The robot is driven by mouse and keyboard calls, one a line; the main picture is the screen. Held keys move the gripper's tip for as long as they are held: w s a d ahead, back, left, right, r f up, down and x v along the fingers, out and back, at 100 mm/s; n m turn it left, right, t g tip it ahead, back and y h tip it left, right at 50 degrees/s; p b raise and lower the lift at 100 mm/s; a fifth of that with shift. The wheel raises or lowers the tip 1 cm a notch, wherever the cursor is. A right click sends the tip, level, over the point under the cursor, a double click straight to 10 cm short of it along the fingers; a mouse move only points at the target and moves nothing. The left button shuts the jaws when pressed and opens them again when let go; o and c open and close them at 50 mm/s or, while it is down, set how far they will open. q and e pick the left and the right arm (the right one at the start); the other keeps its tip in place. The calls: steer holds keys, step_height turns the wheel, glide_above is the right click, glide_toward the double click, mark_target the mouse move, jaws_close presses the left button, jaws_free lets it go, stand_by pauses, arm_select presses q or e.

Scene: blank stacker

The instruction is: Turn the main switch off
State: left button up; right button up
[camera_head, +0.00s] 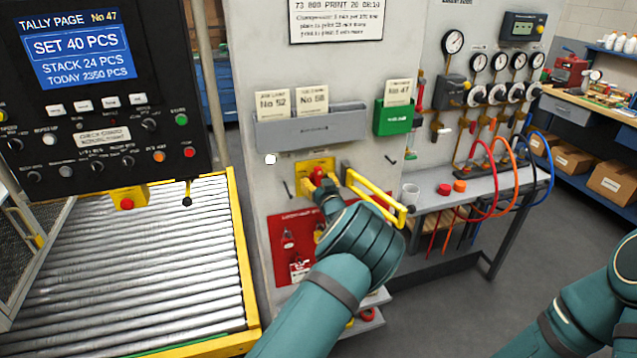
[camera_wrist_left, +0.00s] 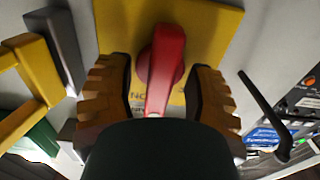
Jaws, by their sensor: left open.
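The main switch is a red rotary handle (camera_head: 318,173) on a yellow plate (camera_head: 309,164), mounted on the pale panel. In the left wrist view the red handle (camera_wrist_left: 164,68) stands out from the yellow plate (camera_wrist_left: 216,24) and points down the picture. My left gripper (camera_head: 322,188) is at the switch, with its fingers partly hidden by the wrist in the head view. In the left wrist view the left gripper (camera_wrist_left: 161,88) is open, one brown finger on each side of the handle, with gaps showing. My right gripper is out of view; only its arm shows.
A yellow guard rail (camera_head: 375,197) stands out just right of the switch. A red lockout board (camera_head: 284,240) with padlocks hangs below. A grey card holder (camera_head: 312,128) is above. A roller conveyor (camera_head: 140,270) and a black control panel (camera_head: 95,90) are at left.

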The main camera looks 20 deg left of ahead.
arm_select(q)
steer(key=shift+r, duration=0.1)
jaws_close()
